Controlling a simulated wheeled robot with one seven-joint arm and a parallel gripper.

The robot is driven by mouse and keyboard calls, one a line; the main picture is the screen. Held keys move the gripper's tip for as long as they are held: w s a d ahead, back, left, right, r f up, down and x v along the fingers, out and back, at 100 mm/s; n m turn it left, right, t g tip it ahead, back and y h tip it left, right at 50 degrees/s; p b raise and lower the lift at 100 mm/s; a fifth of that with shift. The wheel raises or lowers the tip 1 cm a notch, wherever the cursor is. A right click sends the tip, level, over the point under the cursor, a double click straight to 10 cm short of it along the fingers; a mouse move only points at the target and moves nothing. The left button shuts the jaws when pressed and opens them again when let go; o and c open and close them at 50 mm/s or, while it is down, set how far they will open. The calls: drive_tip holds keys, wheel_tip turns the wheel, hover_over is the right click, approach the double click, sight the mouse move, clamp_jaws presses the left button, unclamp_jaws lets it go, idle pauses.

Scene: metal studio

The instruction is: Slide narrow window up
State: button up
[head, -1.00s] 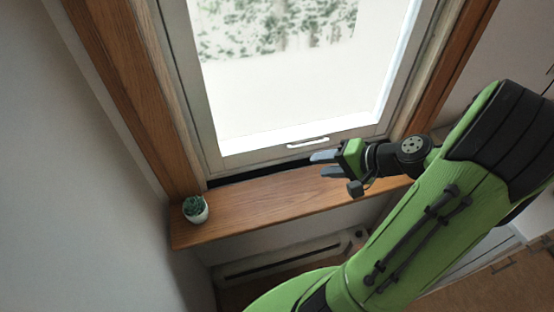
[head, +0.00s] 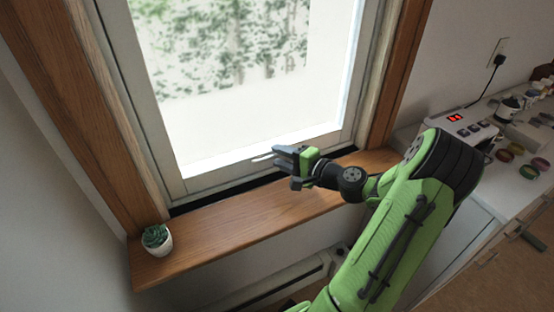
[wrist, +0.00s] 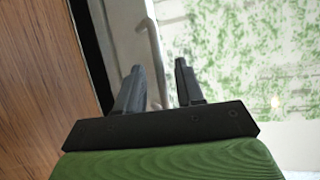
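The window sash (head: 207,180) has a pale frame and clear glass, with a dark band (head: 225,191) between its bottom rail and the wooden sill. A thin pale handle (head: 262,158) is on the bottom rail, partly hidden by my fingers in the head view. My gripper (head: 276,154) is at the handle, above the sill. In the wrist view my gripper (wrist: 158,68) is open, its two dark fingers apart. The handle (wrist: 153,50) shows in the gap between them, nearer the left finger. I cannot tell whether a finger touches it.
The wooden sill (head: 225,222) carries a small potted succulent (head: 157,239) at its left end. Wooden casing (head: 75,105) borders the window. On the right, a counter holds a device with a red display (head: 456,118) and several small jars. The middle of the sill is clear.

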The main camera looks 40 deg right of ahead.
drive_tip(key=shift+x, duration=1)
drive_tip(key=shift+s, duration=0.1)
drive_tip(key=shift+c, duration=0.2)
clamp_jaws()
